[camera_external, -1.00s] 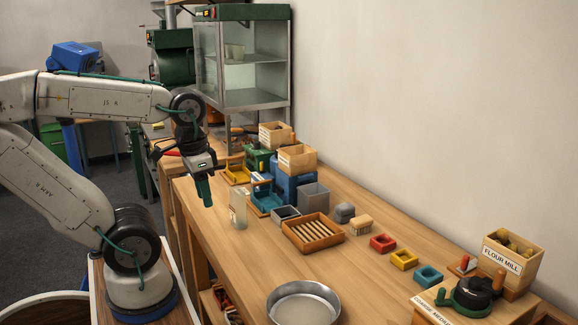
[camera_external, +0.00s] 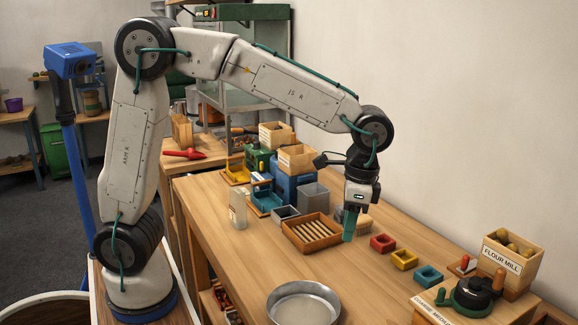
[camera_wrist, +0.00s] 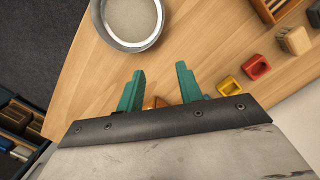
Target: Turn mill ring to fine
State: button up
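The flour mill (camera_external: 500,268) stands at the right end of the bench, with a wooden hopper of chestnuts labelled FLOUR MILL. A white scale label (camera_external: 432,305) lies in front, partly readable as COARSE and MEDIUM. My gripper (camera_external: 350,226) hangs over the middle of the bench, left of the mill and well apart from it. In the wrist view my gripper (camera_wrist: 160,88) has its two green fingers apart with nothing held between them.
A round metal pan (camera_external: 335,303) sits at the front edge. A slatted wooden tray (camera_external: 328,247) lies left of my gripper.

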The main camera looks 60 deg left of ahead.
aim_at(444, 289)
jog(key=w+d+f+m, duration=0.1)
jog(key=w+d, duration=0.1)
jog(key=d, duration=0.3)
jog(key=w+d+f+m, duration=0.1)
jog(key=w+d, duration=0.2)
jog(key=d, duration=0.3)
jog(key=w+d+f+m, duration=0.1)
jog(key=w+d+f, duration=0.1)
jog(key=d, duration=0.4)
jog(key=shift+w+t, duration=0.4)
jog(key=shift+w, duration=0.2)
jog(key=shift+m+t+h, duration=0.3)
jog(key=shift+m+h, duration=0.1)
jog(key=w+r, duration=0.1)
jog(key=d+r, duration=0.1)
jog(key=w+r, duration=0.1)
jog(key=shift+w+d+r, duration=0.1)
jog(key=shift+w+d, duration=0.2)
jog(key=shift+d, duration=0.05)
jog(key=shift+s+f, duration=0.15)
jog(key=shift+f, duration=0.1)
notch_tip(444, 289, down, 7)
jog(key=shift+f, duration=0.2)
grip_shut()
